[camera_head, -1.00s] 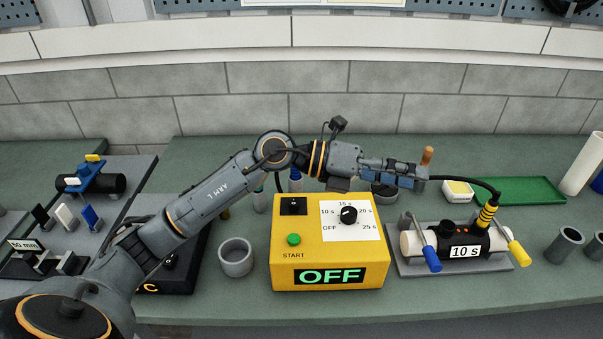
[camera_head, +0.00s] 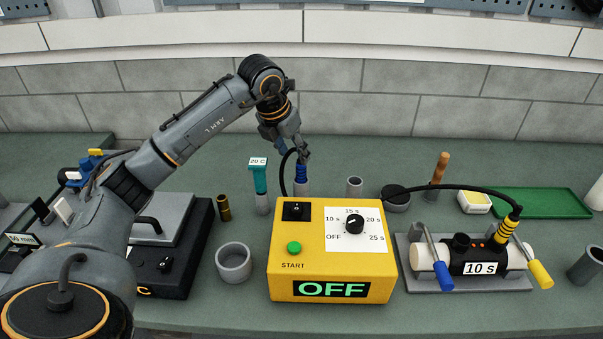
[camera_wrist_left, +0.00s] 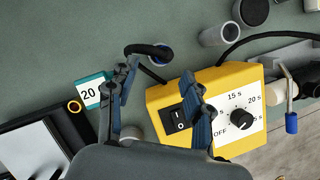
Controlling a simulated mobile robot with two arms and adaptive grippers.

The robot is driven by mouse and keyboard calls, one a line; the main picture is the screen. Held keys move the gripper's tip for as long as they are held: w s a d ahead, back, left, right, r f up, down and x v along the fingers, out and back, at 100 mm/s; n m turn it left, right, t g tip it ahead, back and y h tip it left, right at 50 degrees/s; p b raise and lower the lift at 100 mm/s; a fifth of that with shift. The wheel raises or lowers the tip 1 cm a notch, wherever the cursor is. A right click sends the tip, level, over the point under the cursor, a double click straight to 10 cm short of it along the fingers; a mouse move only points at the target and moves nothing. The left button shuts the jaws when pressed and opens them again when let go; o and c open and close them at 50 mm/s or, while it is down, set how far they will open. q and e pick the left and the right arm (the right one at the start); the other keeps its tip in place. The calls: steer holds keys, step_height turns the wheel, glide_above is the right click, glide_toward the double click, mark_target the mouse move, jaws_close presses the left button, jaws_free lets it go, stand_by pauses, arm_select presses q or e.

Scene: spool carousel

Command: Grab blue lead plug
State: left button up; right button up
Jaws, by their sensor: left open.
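The blue lead plug (camera_head: 301,174) stands upright in a grey holder (camera_head: 301,190) behind the yellow timer box (camera_head: 283,262). A black lead curves from its top. In the left wrist view the plug (camera_wrist_left: 163,55) is partly hidden by this lead and lies ahead of the gap between my fingers. My left gripper (camera_head: 303,155) points down just above the plug in the head view. It is open and empty, with its spread fingers also in the left wrist view (camera_wrist_left: 158,80). I cannot tell whether a finger touches the lead. My right gripper is not in view.
A teal-topped tool tagged 20 (camera_head: 259,182) stands left of the plug, and an empty grey tube (camera_head: 354,187) stands right of it. A grey cup (camera_head: 234,263) is in front. A clamped cylinder marked 10 s (camera_head: 479,268) and a green tray (camera_head: 555,203) are at the right.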

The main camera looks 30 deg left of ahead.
mark_target(300, 164)
arm_select(q)
steer(key=shift+x, duration=1.05)
steer(key=shift+w+d+f+p, duration=0.15)
steer(key=shift+w+f+p, duration=0.05)
steer(key=shift+f+p, duration=0.35)
steer(key=p+x, duration=0.1)
steer(key=x, duration=0.2)
steer(key=shift+w+f+p, duration=0.2)
steer(key=shift+w+p, duration=0.05)
steer(key=shift+p, duration=0.1)
steer(key=shift+w+f, duration=0.15)
steer(key=shift+f, duration=0.25)
steer(key=shift+c, duration=0.4)
jaws_close()
